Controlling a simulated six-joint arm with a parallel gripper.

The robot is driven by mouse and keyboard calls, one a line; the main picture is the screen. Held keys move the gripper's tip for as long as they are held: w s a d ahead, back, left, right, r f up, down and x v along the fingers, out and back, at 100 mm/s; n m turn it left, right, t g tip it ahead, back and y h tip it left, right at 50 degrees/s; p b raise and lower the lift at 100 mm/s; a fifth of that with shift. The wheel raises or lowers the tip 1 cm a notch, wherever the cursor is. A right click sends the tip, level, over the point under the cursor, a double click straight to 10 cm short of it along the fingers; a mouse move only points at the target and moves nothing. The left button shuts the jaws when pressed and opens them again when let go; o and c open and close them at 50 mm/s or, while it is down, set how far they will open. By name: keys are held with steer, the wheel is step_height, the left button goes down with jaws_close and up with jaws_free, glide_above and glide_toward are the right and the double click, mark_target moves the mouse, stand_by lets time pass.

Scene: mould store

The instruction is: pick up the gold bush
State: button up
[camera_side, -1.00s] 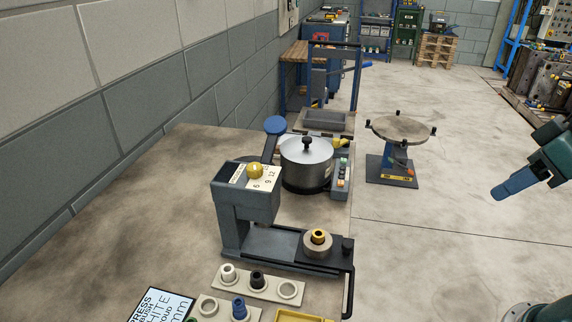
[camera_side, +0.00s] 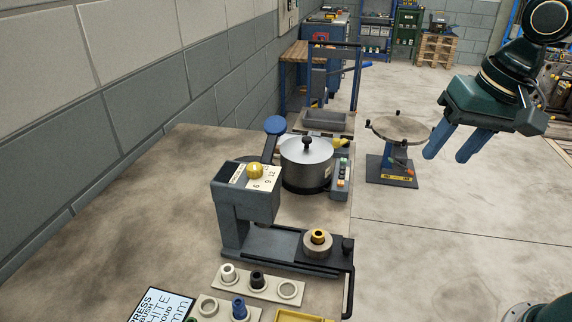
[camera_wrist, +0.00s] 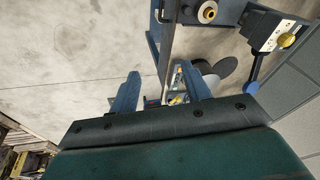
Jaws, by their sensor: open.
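The gold bush (camera_side: 318,236) stands in a pale round collar (camera_side: 317,248) on the black sliding plate of the grey press (camera_side: 247,202). In the wrist view the gold bush (camera_wrist: 209,13) shows near the top edge, in its collar. My gripper (camera_side: 447,151) has blue fingers, is open and empty, and is up over the floor to the right of the bench, well apart from the bush. Its two fingers (camera_wrist: 163,88) also show apart in the wrist view.
A white strip (camera_side: 258,284) with white and black bushes lies in front of the press. A lidded pot (camera_side: 306,163) stands behind it. A round-topped stand (camera_side: 400,130) is on the floor. A black rail (camera_side: 350,285) runs along the plate's right side.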

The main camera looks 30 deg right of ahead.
steer(key=w+a+f+m+g, duration=0.2)
steer(key=w+a+m, duration=0.2)
steer(key=w+a, duration=0.25)
steer(key=m+g, duration=0.1)
steer(key=m, duration=0.4)
glide_above(318, 233)
steer(key=shift+h, duration=0.3)
step_height(318, 233, down, 5)
steer(key=shift+s+r, duration=0.15)
steer(key=shift+f, duration=4.3)
steer(key=shift+f, duration=0.1)
steer(key=shift+f, duration=2.5)
steer(key=shift+c, duration=0.2)
jaws_close()
